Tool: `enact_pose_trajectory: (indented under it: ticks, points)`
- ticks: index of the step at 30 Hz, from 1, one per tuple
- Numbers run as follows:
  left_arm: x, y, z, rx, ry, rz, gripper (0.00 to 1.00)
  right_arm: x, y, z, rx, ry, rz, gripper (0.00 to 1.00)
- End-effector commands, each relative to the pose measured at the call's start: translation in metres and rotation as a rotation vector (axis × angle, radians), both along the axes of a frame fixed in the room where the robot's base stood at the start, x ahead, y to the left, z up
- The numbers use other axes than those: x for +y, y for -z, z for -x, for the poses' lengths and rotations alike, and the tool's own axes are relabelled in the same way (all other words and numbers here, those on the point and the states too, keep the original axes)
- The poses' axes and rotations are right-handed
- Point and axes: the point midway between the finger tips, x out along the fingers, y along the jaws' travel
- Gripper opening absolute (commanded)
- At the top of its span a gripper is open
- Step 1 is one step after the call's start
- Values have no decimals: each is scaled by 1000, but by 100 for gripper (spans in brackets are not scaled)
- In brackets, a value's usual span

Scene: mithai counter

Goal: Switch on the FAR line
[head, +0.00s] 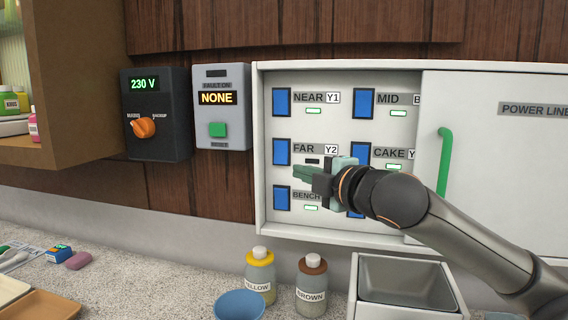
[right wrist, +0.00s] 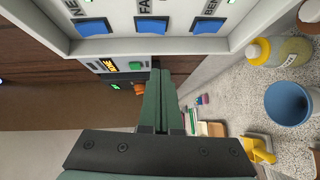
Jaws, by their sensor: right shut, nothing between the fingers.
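The blue FAR switch (head: 280,152) is in the left column of the white switch panel, between the NEAR switch (head: 281,103) and the BENCH switch (head: 281,198). The small FAR lamp (head: 312,161) is dark, while the NEAR lamp (head: 313,111) is lit. My right gripper (head: 298,172) is shut and empty, with its tips just right of and below the FAR switch; I cannot tell if they touch the panel. In the right wrist view the shut fingers (right wrist: 158,100) point towards the panel side, and the FAR switch (right wrist: 151,26) shows above them. My left gripper is out of view.
A sliding door (head: 510,165) with a green handle (head: 444,160) covers the panel's right part. Left of the panel are a grey box reading NONE (head: 217,98) and a black 230 V box (head: 144,85) with an orange knob. Bottles and a blue bowl (head: 240,305) stand below.

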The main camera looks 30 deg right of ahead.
Motion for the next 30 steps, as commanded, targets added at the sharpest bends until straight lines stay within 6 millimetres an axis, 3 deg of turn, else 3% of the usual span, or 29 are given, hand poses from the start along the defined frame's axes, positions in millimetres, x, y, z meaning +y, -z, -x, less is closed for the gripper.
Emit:
enact_pose_trajectory:
  ticks: [16,22,30]
  points:
    - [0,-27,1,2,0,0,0,-8,6,-97,1,1,-1,0]
    - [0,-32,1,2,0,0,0,-30,11,-113,2,2,1,0]
    - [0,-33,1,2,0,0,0,-37,13,-118,1,-1,1,0]
